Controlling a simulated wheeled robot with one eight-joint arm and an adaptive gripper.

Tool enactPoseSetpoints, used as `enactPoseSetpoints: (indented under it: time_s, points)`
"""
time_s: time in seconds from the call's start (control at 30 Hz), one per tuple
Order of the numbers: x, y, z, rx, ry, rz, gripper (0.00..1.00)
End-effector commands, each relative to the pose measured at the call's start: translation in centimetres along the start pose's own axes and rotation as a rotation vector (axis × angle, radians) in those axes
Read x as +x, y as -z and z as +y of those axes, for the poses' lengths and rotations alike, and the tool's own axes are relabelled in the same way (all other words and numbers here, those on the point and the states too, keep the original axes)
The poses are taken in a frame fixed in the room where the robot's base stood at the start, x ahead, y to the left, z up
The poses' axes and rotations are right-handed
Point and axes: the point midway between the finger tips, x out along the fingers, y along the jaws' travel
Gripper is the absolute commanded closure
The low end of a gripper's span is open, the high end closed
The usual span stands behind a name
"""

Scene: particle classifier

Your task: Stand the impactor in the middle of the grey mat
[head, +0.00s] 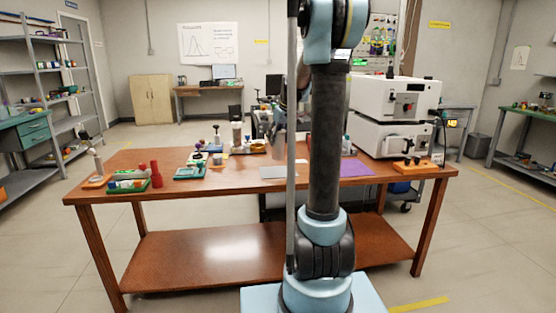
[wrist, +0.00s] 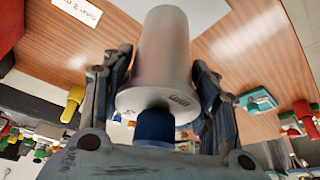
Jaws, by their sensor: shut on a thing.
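My gripper (wrist: 163,78) is shut on the impactor, a smooth grey metal cylinder (wrist: 165,50) with a wider rim and a dark blue part at its near end. The fingers lie on both sides of it. The impactor is held over the wooden table. The pale grey mat (wrist: 207,12) shows partly behind it at the top of the wrist view. In the head view the grey mat (head: 284,171) lies near the table's front edge, left of my arm. The held impactor (head: 280,147) shows only in part there, just above and behind the mat.
A purple mat (head: 356,168) lies to the right, near a white instrument stack (head: 393,110). A green tray (head: 128,185) with red items and a teal device (head: 190,172) stand at the left. Several small items stand along the back. A white label (wrist: 78,11) lies on the table.

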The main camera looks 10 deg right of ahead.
Motion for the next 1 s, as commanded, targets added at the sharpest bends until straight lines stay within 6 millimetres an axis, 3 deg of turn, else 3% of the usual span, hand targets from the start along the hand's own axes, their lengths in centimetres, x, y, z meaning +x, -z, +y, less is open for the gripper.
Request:
enactPoseSetpoints:
  time_s: [0.6,1.0]
  points:
    - [5.8,-2.4,0.0,0.0,0.0,0.0,0.91]
    - [6.2,-2.5,0.0,0.0,0.0,0.0,0.91]
